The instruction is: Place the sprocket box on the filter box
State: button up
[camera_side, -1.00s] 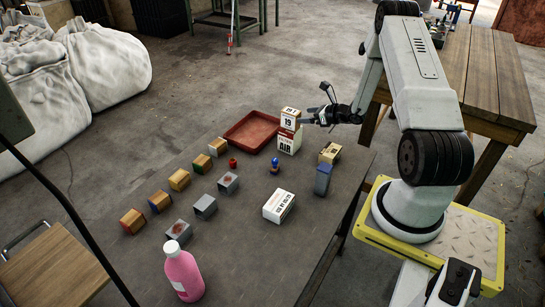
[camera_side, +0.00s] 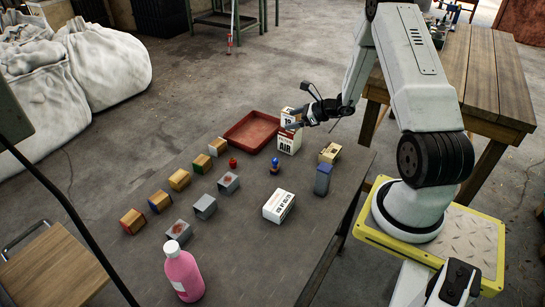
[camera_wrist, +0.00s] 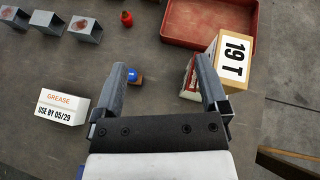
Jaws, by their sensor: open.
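The sprocket box (camera_side: 288,111), a tan and white carton marked 19, rests on top of the filter box (camera_side: 287,146), a white and red carton marked AIR. My gripper (camera_side: 299,122) is beside the sprocket box in the side view and partly covers it. In the wrist view my gripper (camera_wrist: 165,72) has its fingers apart with nothing between them. The sprocket box (camera_wrist: 232,62), marked 19 T, lies just outside the right finger. A strip of the filter box (camera_wrist: 188,76) shows next to that finger; the rest is hidden.
A red tray (camera_side: 253,131) lies behind the boxes. A white grease box (camera_side: 278,206), blue box (camera_side: 322,179), tan box (camera_side: 330,153) and small blue-topped item (camera_side: 275,166) stand nearby. Several blocks and a pink bottle (camera_side: 183,272) are farther left.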

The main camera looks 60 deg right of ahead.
jog(key=s+a+r+n+g+y, duration=0.1)
jog(key=s+a+r+n+g, duration=0.2)
jog(key=a+n, duration=0.55)
jog(key=s+a+r+n+g+y, duration=0.1)
jog(key=a+r+n+g+y, duration=0.15)
jog(key=a+n+g, duration=0.6)
jog(key=s+a+r+n+t+h, duration=0.1)
jog(key=s+a+r+n+h, duration=0.2)
jog(key=a+n, duration=0.3)
jog(key=s+a+r+n+t+h, duration=0.1)
jog(key=s+a+r+n+h, duration=0.2)
jog(key=a+n, duration=0.3)
jog(key=s+n, duration=0.1)
jog(key=n, duration=0.1)
jog(key=shift+s+n+h, duration=0.25)
jog(key=shift+n+h, duration=0.1)
jog(key=shift+n, duration=0.05)
